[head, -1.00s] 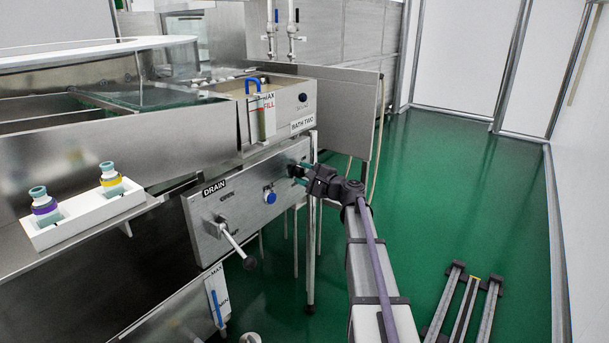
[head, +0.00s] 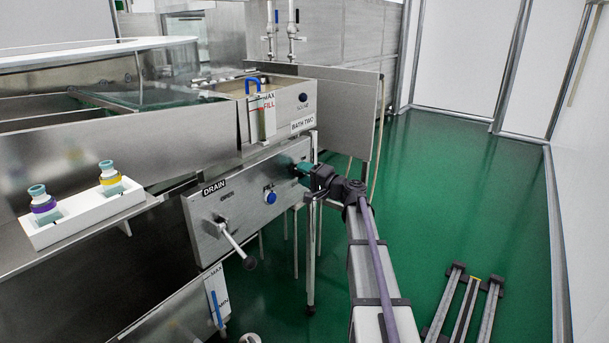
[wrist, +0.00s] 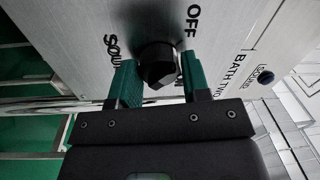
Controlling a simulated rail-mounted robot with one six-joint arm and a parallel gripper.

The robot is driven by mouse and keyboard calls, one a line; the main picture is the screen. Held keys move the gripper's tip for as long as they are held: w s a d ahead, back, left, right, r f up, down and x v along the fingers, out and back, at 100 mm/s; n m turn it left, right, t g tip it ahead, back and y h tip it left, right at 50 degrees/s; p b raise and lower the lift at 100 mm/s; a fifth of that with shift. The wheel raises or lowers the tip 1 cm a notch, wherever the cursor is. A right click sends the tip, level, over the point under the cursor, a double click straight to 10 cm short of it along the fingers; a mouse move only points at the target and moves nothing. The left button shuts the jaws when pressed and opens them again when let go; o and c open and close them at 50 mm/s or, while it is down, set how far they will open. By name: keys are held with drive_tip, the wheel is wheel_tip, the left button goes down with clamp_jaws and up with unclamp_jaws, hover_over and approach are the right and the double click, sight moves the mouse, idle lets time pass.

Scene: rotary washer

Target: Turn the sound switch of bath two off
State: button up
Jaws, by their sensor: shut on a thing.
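The sound switch is a black faceted knob (wrist: 157,65) on the steel front panel of bath two, seen in the wrist view between the words "OFF" and a partly hidden "SOUND". My gripper (wrist: 160,82) has its teal fingers on either side of the knob and is shut on it. I cannot tell which way the knob points. In the head view my gripper (head: 302,171) is at the right end of the panel and hides the knob. A dark round sound lamp (wrist: 267,77) sits beside the "BATH TWO" lettering; it also shows in the head view (head: 302,97).
A drain lever (head: 235,244) sticks out of the drain panel, with a blue button (head: 270,197) to its right. A white rack (head: 85,214) with two bottles stands on the left ledge.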

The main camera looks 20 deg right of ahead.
idle(0.4)
drive_tip(key=o, duration=0.9)
drive_tip(key=v, duration=1)
drive_tip(key=shift+s+d+f+b, duration=0.1)
drive_tip(key=shift+s+d+b, duration=0.05)
drive_tip(key=shift+s+b, duration=0.25)
